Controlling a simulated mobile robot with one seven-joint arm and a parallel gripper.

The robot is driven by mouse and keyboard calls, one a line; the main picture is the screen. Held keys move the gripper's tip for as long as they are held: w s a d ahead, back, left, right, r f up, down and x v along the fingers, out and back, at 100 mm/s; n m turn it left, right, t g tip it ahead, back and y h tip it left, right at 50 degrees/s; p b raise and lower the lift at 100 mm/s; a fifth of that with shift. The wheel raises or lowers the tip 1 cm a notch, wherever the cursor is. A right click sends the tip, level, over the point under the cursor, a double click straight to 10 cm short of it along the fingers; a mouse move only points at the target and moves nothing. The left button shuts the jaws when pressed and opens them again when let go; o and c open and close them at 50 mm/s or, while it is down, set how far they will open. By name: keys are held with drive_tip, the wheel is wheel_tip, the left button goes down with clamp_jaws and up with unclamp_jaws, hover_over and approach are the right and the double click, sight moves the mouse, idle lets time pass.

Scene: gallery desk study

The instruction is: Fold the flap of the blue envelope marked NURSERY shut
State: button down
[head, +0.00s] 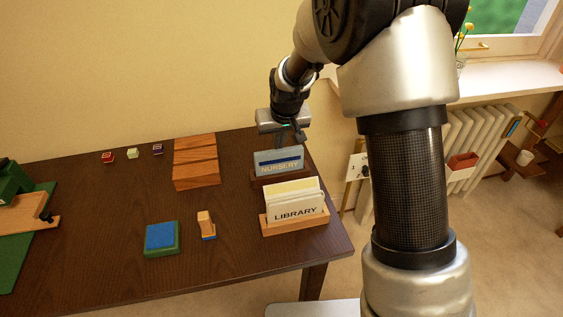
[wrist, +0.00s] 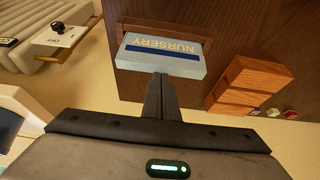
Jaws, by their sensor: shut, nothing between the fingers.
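The blue envelope marked NURSERY (head: 279,160) stands in a low wooden holder (head: 268,180) near the desk's back right corner. In the wrist view the envelope (wrist: 135,60) shows upside down, light blue with a dark blue band beside the lettering. A pale strip runs along its edge nearest my gripper; I cannot tell how far the flap is folded. My gripper (head: 291,142) is shut and empty, pointing down at the envelope's top edge. In the wrist view its fingertips (wrist: 160,77) overlap that edge; whether they touch is unclear.
A wooden holder with cream LIBRARY envelopes (head: 295,198) stands just in front. A slatted wooden block (head: 196,163) is to the left. A blue-and-green pad (head: 161,238) and a wooden stamp (head: 205,224) lie nearer the front. Small blocks sit at the back.

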drive_tip(key=shift+f, duration=0.75)
drive_tip(key=shift+w+r+p, duration=0.15)
drive_tip(key=shift+r+p, duration=0.4)
drive_tip(key=shift+r, duration=0.15)
drive_tip(key=shift+w+r+p, duration=0.15)
drive_tip(key=shift+r+p, duration=0.35)
drive_tip(key=shift+r, duration=0.2)
drive_tip(key=shift+a+r+p, duration=0.1)
drive_tip(key=shift+r+p, duration=1.5)
drive_tip(key=shift+r, duration=1.2)
